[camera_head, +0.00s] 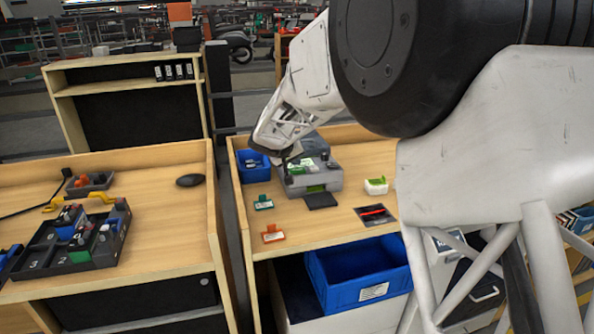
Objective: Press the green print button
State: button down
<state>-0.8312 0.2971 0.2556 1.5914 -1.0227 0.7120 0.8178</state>
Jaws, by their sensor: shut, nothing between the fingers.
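A grey printer-like device (325,178) stands on the right wooden bench. Green patches show on its top and its front face; I cannot tell which is the print button at this size, and my gripper may hide part of it. My gripper (287,158) is at the end of my white arm, which reaches down from the upper right. It is shut and empty, over the back left part of the device's top. I cannot tell whether the fingertips touch it.
A blue bin (252,163) stands left of the device. A dark pad (320,200) lies in front of it, and a white-green container (376,186) stands to its right. Green (263,203) and orange (273,234) tags lie front left. A large blue crate (358,272) sits below the bench edge.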

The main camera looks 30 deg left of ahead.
aim_at(296, 169)
jog(key=shift+f, duration=0.75)
dwell(1.0)
jog(key=shift+r, duration=0.1)
dwell(0.3)
jog(key=shift+r, duration=3.3)
